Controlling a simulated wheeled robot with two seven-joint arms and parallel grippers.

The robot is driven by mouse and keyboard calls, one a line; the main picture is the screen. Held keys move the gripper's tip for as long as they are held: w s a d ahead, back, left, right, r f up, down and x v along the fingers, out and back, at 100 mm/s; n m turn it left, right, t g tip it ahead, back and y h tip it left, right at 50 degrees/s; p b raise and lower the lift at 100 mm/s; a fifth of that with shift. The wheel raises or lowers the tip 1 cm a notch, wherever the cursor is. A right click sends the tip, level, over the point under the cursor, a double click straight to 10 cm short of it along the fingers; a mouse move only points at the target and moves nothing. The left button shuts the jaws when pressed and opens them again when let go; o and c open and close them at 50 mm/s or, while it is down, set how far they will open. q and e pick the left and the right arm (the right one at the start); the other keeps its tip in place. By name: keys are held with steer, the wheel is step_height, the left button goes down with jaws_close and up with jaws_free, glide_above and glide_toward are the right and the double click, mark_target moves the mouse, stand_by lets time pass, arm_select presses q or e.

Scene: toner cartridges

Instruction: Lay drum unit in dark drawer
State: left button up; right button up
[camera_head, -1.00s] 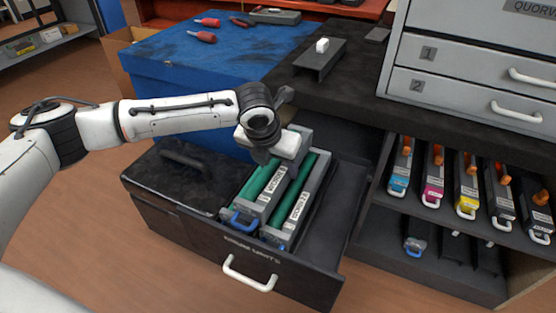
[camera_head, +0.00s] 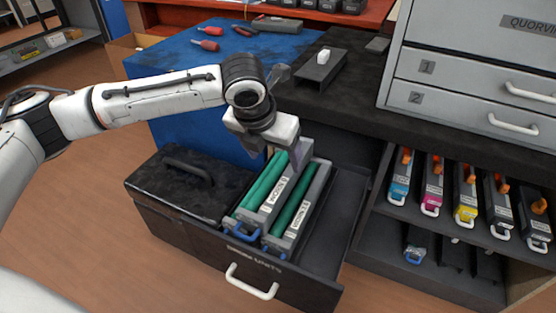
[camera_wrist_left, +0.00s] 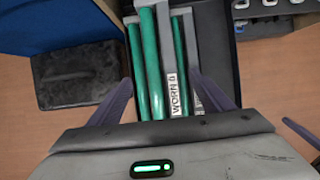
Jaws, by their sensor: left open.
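Two drum units with green rollers, grey frames, blue handles and white WORN labels lie side by side in the dark open drawer (camera_head: 335,225). The left drum unit (camera_head: 262,182) and right drum unit (camera_head: 300,205) both point their blue handles toward the drawer front. My left gripper (camera_head: 283,155) is above the far part of the units. In the left wrist view, its purple fingers (camera_wrist_left: 165,92) are spread wide, with green rollers (camera_wrist_left: 150,60) and a WORN label visible between them; finger contact is unclear. A purple finger-like part of my right gripper (camera_wrist_left: 302,132) shows at the right edge.
Bare drawer floor shows right of the units. A shelf of coloured toner cartridges (camera_head: 465,195) stands at right. A blue bench (camera_head: 180,62) with red tools is behind.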

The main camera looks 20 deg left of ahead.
mark_target(271, 184)
arm_select(q)
steer(key=shift+p+v, duration=0.45)
steer(key=shift+v, duration=1.5)
arm_select(e)
steer(key=shift+s+d+r+t, duration=0.15)
steer(key=shift+d+r+t, duration=0.15)
steer(key=shift+d+r, duration=0.15)
